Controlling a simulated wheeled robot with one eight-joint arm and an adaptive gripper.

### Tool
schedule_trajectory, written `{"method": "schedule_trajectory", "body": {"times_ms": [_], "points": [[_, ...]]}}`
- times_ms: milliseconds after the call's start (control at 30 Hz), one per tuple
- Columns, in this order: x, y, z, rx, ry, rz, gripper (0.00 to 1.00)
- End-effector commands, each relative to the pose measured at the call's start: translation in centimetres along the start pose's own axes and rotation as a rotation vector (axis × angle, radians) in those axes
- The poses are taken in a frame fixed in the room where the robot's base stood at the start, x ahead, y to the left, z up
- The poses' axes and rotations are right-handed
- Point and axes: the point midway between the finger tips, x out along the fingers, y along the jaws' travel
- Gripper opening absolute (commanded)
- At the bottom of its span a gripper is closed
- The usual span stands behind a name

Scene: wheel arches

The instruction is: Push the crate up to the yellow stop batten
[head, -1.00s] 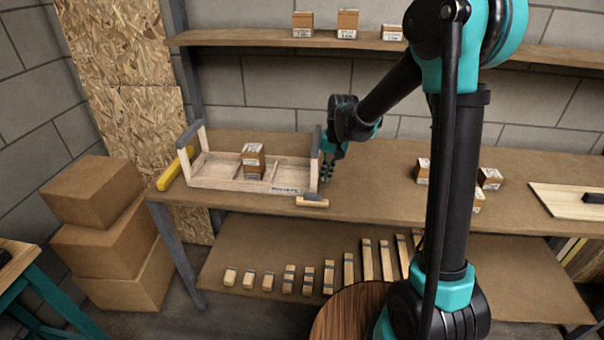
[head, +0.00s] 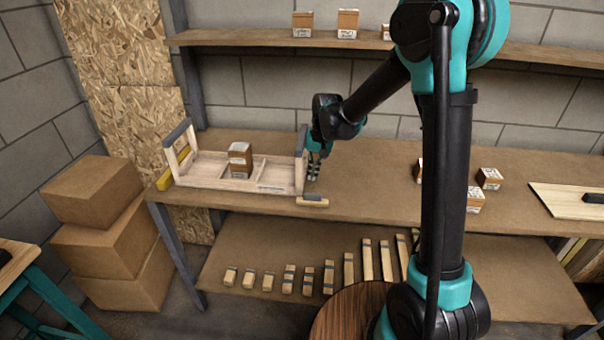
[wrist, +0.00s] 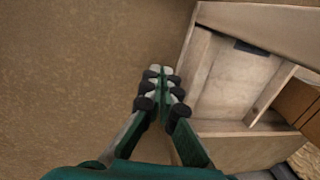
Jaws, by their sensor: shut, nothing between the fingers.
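The crate (head: 232,184) is a pale wooden open box with raised, grey-topped end handles and dividers. It stands upright on the bench's left part, holding a brown box (head: 240,160). The yellow stop batten (head: 163,182) lies at the bench's left end. The crate's left end partly covers the batten in the head view; I cannot tell whether they touch. My gripper (head: 312,173) is shut and empty, low at the crate's right end. In the wrist view, my gripper (wrist: 161,80) points along the bench beside the crate (wrist: 235,128); contact is unclear.
A small wooden block (head: 312,201) with a dark top lies by the crate's front right corner. Several small boxes (head: 489,178) and a pale board (head: 566,199) are farther right. The bench (head: 375,190) between is clear.

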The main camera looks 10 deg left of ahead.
Motion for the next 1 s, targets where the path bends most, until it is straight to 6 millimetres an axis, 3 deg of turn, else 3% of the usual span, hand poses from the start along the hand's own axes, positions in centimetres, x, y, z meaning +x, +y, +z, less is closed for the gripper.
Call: {"method": "schedule_trajectory", "body": {"times_ms": [200,367,1000], "points": [[0.1,-1.0,0.0,-0.002,0.0,-0.001,0.0],[0.0,-0.8,0.0,0.0,0.0,0.0,0.0],[-3.4,3.4,0.0,0.001,0.0,0.0,0.0]]}}
